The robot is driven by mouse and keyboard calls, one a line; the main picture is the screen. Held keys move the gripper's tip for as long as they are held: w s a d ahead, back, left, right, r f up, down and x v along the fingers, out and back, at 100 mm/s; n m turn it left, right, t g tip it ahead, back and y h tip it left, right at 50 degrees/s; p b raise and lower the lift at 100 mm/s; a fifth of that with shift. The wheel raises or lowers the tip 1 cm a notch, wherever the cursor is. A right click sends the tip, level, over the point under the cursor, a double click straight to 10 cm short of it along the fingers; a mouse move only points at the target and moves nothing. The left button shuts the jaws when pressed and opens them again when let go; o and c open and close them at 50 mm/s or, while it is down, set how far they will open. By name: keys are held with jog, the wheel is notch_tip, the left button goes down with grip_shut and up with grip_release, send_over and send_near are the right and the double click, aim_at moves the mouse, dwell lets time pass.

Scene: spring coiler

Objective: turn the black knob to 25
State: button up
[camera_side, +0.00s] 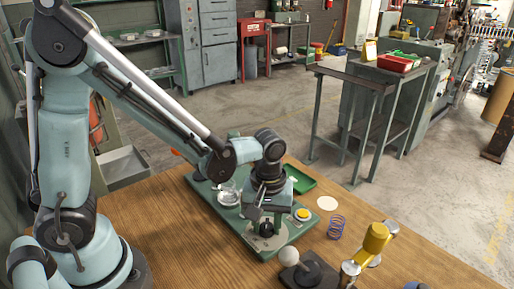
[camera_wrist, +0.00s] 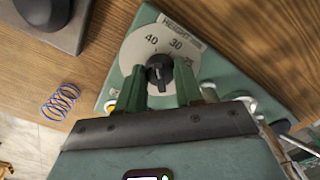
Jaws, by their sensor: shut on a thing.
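The black knob (camera_wrist: 158,70) sits on a round pale dial (camera_wrist: 140,45) with the printed numbers 40 and 30 and a plate reading HEIGHT. The dial is on the green machine base (camera_wrist: 238,88). My gripper (camera_wrist: 158,84) has its two green fingers on either side of the knob and is shut on it. A small pale mark shows on the knob, but I cannot tell which number it points to. The lower dial is hidden by my gripper. In the side view the knob (camera_side: 266,229) is below my gripper (camera_side: 266,214), at the front of the base.
A yellow button (camera_side: 302,213) is right of the knob. A green tray (camera_side: 300,181) lies behind. A blue spring (camera_side: 336,227) and a white disc (camera_side: 327,203) lie on the wooden table (camera_side: 400,262). A ball-topped lever (camera_side: 290,257) and a yellow-handled tool (camera_side: 375,238) stand in front.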

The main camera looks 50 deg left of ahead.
jog(key=m, duration=0.8)
jog(key=shift+m, duration=0.4)
jog(key=m, duration=0.4)
jog(key=shift+m, duration=2.3)
jog(key=o, duration=1)
jog(key=shift+o, duration=0.2)
